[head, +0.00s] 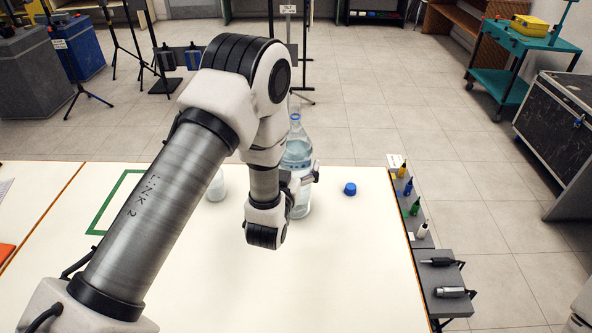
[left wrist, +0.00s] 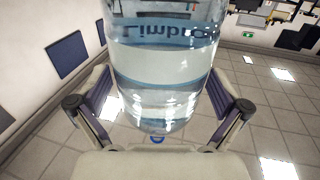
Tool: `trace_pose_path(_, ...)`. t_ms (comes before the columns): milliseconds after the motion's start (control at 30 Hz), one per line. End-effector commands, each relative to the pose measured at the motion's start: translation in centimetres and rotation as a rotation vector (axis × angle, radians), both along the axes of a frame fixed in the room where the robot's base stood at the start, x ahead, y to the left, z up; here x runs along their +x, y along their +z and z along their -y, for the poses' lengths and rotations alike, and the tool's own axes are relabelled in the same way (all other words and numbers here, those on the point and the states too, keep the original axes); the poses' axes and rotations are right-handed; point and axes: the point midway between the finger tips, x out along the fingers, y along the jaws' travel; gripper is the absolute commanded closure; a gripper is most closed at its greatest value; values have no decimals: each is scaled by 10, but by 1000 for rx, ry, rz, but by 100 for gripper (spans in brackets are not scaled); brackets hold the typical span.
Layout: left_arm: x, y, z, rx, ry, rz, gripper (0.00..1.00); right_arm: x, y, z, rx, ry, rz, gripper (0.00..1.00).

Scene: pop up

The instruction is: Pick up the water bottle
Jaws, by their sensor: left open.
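The water bottle (head: 297,152) is clear, with a blue ring at its neck, and stands upright on the white table. My left gripper (head: 301,182) is at the bottle's lower body, partly hiding it. In the left wrist view the bottle (left wrist: 160,65) shows large, with blue lettering, between the two purple-padded fingers. The left gripper (left wrist: 160,110) is open, with a finger on each side of the bottle. I cannot tell whether either pad touches it. My right gripper is not in view.
A blue cap (head: 350,189) lies on the table right of the bottle. A white cup-like container (head: 216,187) stands left of my wrist. A green square outline (head: 107,205) marks the table's left part. Small bottles and tools sit on a grey side rack (head: 433,271). The table front is clear.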

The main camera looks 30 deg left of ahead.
Motion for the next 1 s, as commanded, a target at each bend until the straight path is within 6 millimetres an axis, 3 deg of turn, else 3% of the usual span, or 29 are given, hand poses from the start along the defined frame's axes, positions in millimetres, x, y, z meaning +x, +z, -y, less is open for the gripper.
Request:
trace_pose_path(100,11,0,-3,1,1,0,0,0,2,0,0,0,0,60)
trace_pose_path(300,12,-1,-3,1,1,-1,4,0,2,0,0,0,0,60)
trace_pose_path(533,11,-1,-3,1,1,-2,85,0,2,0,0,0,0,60)
trace_pose_path(1000,12,11,-3,1,1,5,86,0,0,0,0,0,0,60)
